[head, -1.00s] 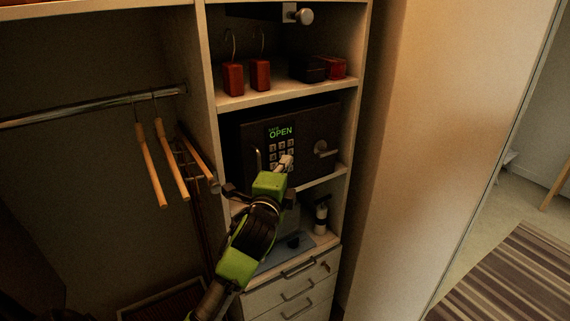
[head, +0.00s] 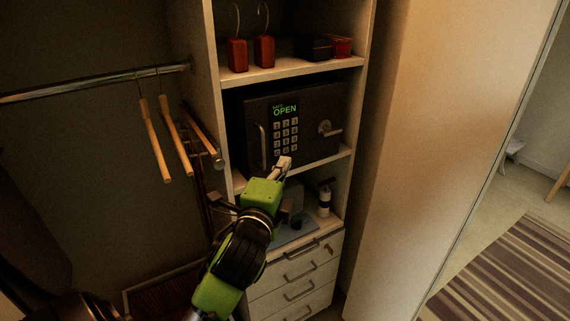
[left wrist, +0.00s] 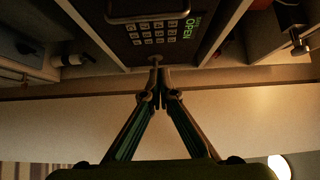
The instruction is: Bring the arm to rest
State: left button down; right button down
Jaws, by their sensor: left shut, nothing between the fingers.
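My left gripper (head: 284,163) reaches up from the bottom of the head view, its light fingertips together in front of the lower edge of the safe. In the left wrist view my gripper's fingers (left wrist: 157,78) meet at the tips with nothing between them. The dark safe (head: 309,137) sits on a middle shelf. Its keypad (head: 286,135) is fully in sight above the fingertips, and its display reads OPEN in green. The safe also shows upside down in the left wrist view (left wrist: 198,52). I cannot tell whether its door is ajar. My right gripper is out of view.
Wooden hangers (head: 155,140) hang from a rail (head: 95,82) to the left. A shelf (head: 290,70) above holds red and dark boxes. A bottle (head: 324,200) stands under the safe, above drawers (head: 292,283). A pale panel (head: 440,150) stands right. A striped rug (head: 510,270) lies beyond.

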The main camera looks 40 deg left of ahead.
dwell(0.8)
pick_arm(q)
jog(key=w+d+f+n+g+h, duration=0.1)
jog(key=w+d+f+g+h, duration=0.15)
jog(key=f, duration=1.45)
jog(key=w+d+f+n+g+h, duration=0.1)
jog(key=f+n+g, duration=0.15)
jog(key=f, duration=1.35)
jog(key=s+d+f+n+g+h, duration=0.1)
jog(key=s+f, duration=0.3)
jog(key=f, duration=0.4)
jog(key=s+d+f+g, duration=0.2)
jog(key=s+f, duration=0.2)
jog(key=f, duration=0.3)
jog(key=s+d+f+n+g+h, duration=0.1)
jog(key=s+f, duration=0.3)
jog(key=f, duration=0.4)
jog(key=s+d+f+n+g, duration=0.1)
jog(key=s+f+n+g, duration=0.1)
jog(key=s+f, duration=0.4)
jog(key=s+d+f+n+g+h, duration=0.1)
jog(key=s+f, duration=0.6)
jog(key=s, duration=1)
jog(key=s+d+f+n+g, duration=0.2)
jog(key=s+f, duration=0.4)
jog(key=s, duration=0.6)
jog(key=shift+d+f+n+g, duration=0.2)
jog(key=shift+d+n+g, duration=0.25)
jog(key=shift+g, duration=0.35)
